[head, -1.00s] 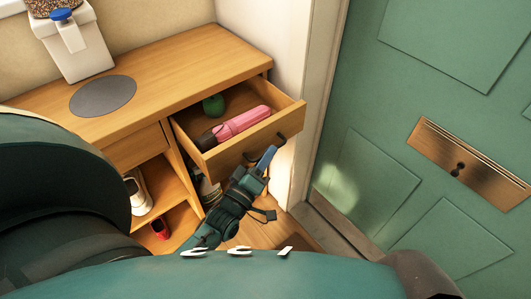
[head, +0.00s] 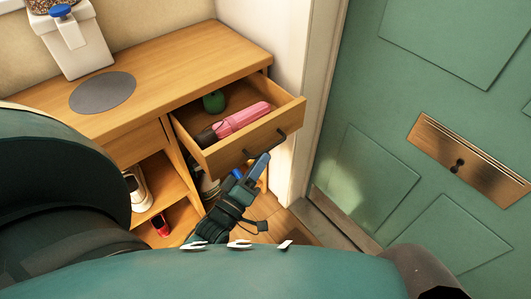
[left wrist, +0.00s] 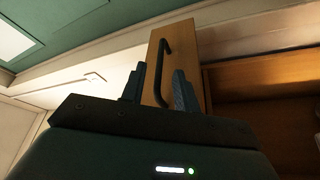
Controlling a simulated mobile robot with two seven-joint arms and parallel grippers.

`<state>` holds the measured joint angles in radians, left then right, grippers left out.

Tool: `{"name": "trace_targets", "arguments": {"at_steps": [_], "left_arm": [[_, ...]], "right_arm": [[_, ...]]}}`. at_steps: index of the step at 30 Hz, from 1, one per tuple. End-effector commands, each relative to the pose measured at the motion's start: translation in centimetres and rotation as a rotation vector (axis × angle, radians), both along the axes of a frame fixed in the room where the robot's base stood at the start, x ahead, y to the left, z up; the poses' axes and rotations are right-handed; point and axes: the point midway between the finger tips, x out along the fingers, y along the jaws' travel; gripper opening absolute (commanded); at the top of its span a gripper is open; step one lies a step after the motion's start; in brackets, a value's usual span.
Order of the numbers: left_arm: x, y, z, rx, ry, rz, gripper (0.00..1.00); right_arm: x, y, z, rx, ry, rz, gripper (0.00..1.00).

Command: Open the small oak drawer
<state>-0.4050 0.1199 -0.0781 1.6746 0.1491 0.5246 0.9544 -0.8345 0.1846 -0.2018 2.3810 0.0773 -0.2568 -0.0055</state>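The small oak drawer (head: 222,162) is pulled out of the wooden cabinet, its inside showing. A pink object with a dark end (head: 240,118) and a green round object (head: 214,102) lie in it. The dark bar handle (head: 282,134) is on its front and also shows in the left wrist view (left wrist: 164,60). My left gripper (head: 250,167) is just in front of the handle. In the left wrist view its two fingers (left wrist: 159,85) are apart, with the handle's lower end seen between them. Contact with the handle cannot be told. My right gripper is not in view.
The cabinet top (head: 165,85) carries a grey round mat (head: 103,92) and a white dispenser (head: 78,45). Open shelves below hold a red item (head: 160,224) and a white one (head: 138,188). A green door (head: 430,110) stands at right, beside the white frame.

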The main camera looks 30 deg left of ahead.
Motion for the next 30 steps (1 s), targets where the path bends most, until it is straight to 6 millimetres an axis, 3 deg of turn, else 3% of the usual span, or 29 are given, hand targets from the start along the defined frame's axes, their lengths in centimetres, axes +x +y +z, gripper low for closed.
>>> {"name": "trace_targets", "arguments": {"at_steps": [6, 12, 18, 30], "left_arm": [[-5.1, 0.3, -1.2, 0.002, 0.005, 0.0, 0.31], [-8.1, 0.5, -1.8, 0.002, 0.003, 0.0, 0.31], [-9.1, 0.6, -1.9, 0.002, 0.0, 0.0, 0.31], [-9.1, 0.6, -1.9, 0.002, -0.001, 0.0, 0.31]], "right_arm": [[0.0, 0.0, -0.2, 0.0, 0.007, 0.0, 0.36], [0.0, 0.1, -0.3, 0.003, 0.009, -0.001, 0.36], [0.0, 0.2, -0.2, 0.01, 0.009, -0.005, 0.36], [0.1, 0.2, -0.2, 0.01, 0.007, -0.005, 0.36]]}}
